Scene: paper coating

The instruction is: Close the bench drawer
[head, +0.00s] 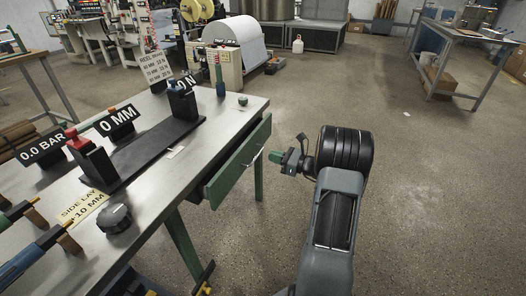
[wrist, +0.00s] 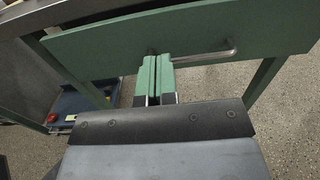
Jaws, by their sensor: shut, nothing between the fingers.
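The bench drawer has a green front (head: 238,168) with a metal bar handle. In the head view it stands out from the side of the grey-topped bench (head: 222,120), so the drawer looks partly open. My gripper (head: 276,157) is to the right of the drawer front, with its green fingertips pointing toward it. In the wrist view the drawer front (wrist: 110,42) spans the top, with the handle (wrist: 205,57) right of centre. My gripper (wrist: 158,62) has its two green fingers together and empty, just left of the handle. I cannot tell whether the fingertips touch the front.
The bench top carries a dark rail, a "0 MM" sign (head: 117,121), a black knob (head: 115,218) and other fittings. Green bench legs (head: 184,244) stand below. A blue cart (wrist: 78,103) is under the bench. The floor (head: 420,190) to the right is clear.

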